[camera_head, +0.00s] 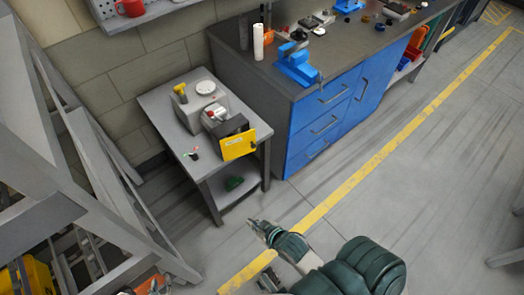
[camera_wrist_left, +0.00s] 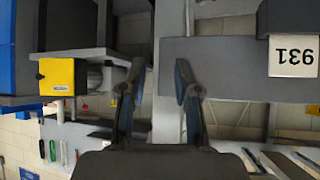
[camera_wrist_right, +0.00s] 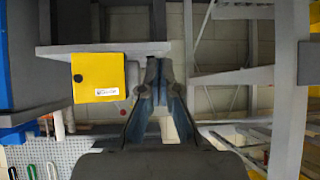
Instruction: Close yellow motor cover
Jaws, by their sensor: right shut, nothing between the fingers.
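The yellow motor cover (camera_head: 238,145) stands upright at the front of a grey-and-dark motor unit (camera_head: 212,115) on a small grey table. It extends past the table's right edge, and its hinge side cannot be made out. The cover also shows in the left wrist view (camera_wrist_left: 63,77) and the right wrist view (camera_wrist_right: 97,78). My right gripper (camera_wrist_right: 160,76) is shut and empty, apart from the cover; in the head view it is low on the floor side, in front of the table. My left gripper (camera_wrist_left: 157,80) is open and empty, apart from the cover.
Grey metal stairs (camera_head: 100,215) are at left. The floor in front is clear.

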